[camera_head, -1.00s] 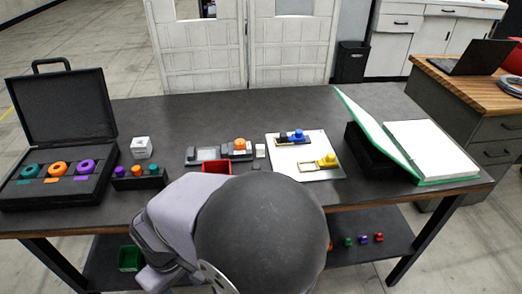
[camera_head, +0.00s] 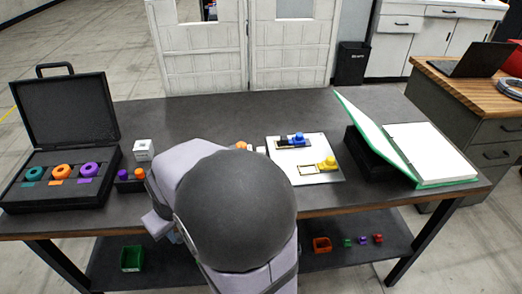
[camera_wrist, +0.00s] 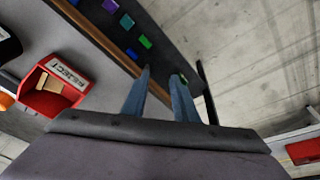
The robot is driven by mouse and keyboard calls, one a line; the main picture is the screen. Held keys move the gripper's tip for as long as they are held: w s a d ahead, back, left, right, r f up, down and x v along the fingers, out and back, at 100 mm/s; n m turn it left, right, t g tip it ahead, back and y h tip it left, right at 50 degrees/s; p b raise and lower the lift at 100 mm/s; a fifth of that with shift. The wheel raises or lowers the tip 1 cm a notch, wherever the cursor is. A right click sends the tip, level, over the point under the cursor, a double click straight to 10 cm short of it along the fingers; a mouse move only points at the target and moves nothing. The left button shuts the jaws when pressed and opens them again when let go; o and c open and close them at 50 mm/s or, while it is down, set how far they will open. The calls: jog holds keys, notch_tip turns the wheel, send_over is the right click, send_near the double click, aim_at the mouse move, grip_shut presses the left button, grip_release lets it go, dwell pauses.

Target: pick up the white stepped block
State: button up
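I cannot single out the white stepped block with certainty. In the head view a small white piece (camera_head: 261,150) shows beside my arm, just left of the white board, its shape too small to tell. A white cube with dark print (camera_head: 143,149) stands further left. In the wrist view a pale tan block (camera_wrist: 50,84) lies inside the red REJECT bin (camera_wrist: 62,100). My gripper (camera_wrist: 160,97) is open, its two fingers apart with nothing seen held between them. It points past the table's front edge, right of the bin. In the head view my arm hides it.
An open black case (camera_head: 58,205) with coloured rings stands at the left. The white board (camera_head: 334,178) holds blue and yellow pieces. A green binder (camera_head: 448,183) lies at the right. The lower shelf (camera_head: 338,229) bears small coloured parts. The table's back is clear.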

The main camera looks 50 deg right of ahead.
jog(key=w+d+r+m+t+h+p, duration=0.1)
jog(key=w+d+r, duration=0.25)
jog(key=d, duration=0.45)
jog(key=w+d+r+m+t+h+p, duration=0.1)
jog(key=w+d+r, duration=0.2)
jog(key=d+r, duration=0.3)
jog(key=shift+s+d+f+m+g+p, duration=0.5)
jog(key=shift+s+d+m+p, duration=0.55)
jog(key=shift+d, duration=2.6)
jog(key=shift+s+d+f+m+g+p, duration=0.15)
jog(key=shift+s+d+f+m+p, duration=0.85)
jog(key=shift+d, duration=2.7)
jog(key=shift+s+d+f+m+g+p, duration=0.35)
jog(key=shift+s+d+m+p, duration=0.7)
jog(key=shift+d, duration=2.6)
jog(key=shift+w+m+p, duration=0.3)
jog(key=shift+w+p, duration=0.05)
jog(key=shift+p, duration=0.05)
jog(key=shift+p+x, duration=1.3)
jog(key=shift+x, duration=1.2)
jog(key=shift+w+d+r, duration=0.1)
jog(key=shift+d, duration=0.05)
grip_shut()
